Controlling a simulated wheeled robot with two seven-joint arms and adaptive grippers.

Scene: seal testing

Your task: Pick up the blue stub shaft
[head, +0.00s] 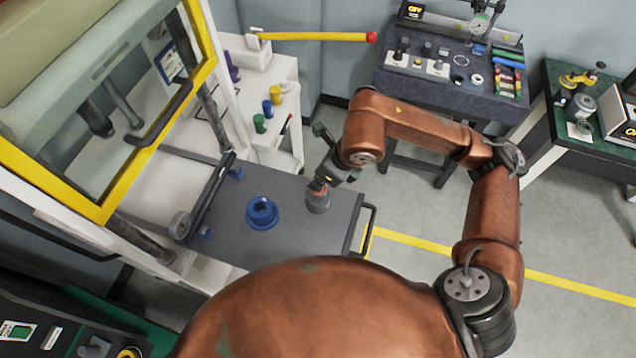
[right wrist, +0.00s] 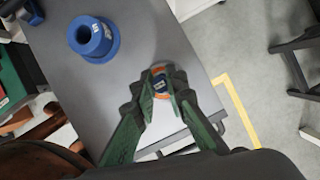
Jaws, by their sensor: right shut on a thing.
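A blue flanged, hollow cylinder (head: 262,214), the only blue shaft-like part on the grey table, stands upright near the table's middle. It also shows in the right wrist view (right wrist: 93,38), up and left of my fingers, apart from them. My right gripper (head: 322,184) points down at the table's right part. Its green fingers (right wrist: 160,92) are shut on a small round part (head: 318,201), grey-sided with an orange top. In the right wrist view this part shows an orange rim and a dark blue, labelled middle (right wrist: 159,82). Fingers hide some of it. My left gripper is out of view.
A yellow-framed press (head: 205,40) stands at the left. A white bench (head: 285,75) behind holds green, yellow and blue plugs. A yellow bar with a red knob (head: 320,36) juts above it. The table has a dark handle (head: 370,222) at its right. Front table surface is clear.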

